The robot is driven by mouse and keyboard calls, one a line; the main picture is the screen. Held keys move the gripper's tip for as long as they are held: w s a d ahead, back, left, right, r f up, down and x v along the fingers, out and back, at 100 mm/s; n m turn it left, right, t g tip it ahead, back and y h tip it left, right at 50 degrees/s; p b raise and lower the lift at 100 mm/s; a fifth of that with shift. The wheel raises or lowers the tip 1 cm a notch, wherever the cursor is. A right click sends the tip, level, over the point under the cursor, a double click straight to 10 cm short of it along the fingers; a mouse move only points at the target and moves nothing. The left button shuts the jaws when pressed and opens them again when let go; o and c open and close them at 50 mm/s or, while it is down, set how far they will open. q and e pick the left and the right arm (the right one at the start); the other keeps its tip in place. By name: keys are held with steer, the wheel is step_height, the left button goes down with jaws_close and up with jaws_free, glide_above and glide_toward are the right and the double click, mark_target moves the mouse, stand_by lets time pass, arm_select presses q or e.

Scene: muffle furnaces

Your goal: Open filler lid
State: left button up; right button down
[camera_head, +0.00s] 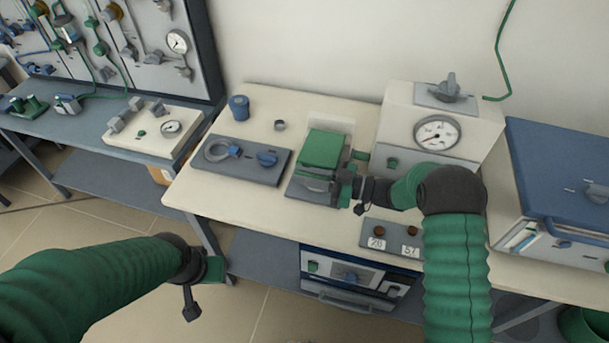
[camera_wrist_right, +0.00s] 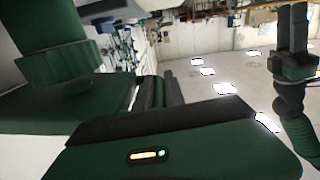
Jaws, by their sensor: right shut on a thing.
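The filler (camera_head: 313,190) is a grey unit with a green lid (camera_head: 322,149), standing mid-table in the head view. The lid's green top shows; I cannot tell from this angle how far it is raised. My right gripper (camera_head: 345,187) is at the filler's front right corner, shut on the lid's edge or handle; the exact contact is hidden. In the right wrist view, a green gripper part with a small light (camera_wrist_right: 148,155) fills the bottom, and green surfaces are close at left. My left gripper (camera_head: 212,270) is low, off the table's front left, with its fingers unclear.
A box with a gauge (camera_head: 437,133) stands behind right of the filler. A grey tray (camera_head: 240,159) with blue parts lies left, near a blue jar (camera_head: 239,107). A small panel (camera_head: 391,238) sits in front right. A blue-topped case (camera_head: 570,185) is far right.

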steer(key=shift+w+d+r+m+p, duration=0.2)
steer(key=shift+w+r+m+p, duration=0.45)
steer(key=shift+r+p, duration=0.55)
steer(key=shift+w+d+r+m+p, duration=0.25)
steer(key=shift+w+r+m+p, duration=0.4)
steer(key=shift+r, duration=1)
steer(key=shift+w+d+r+m+p, duration=0.2)
steer(key=shift+w+r+m+p, duration=0.4)
steer(key=shift+r+p, duration=0.7)
steer(key=shift+s+r, duration=0.15)
steer(key=c, duration=1.7)
jaws_free()
steer(key=shift+d, duration=0.1)
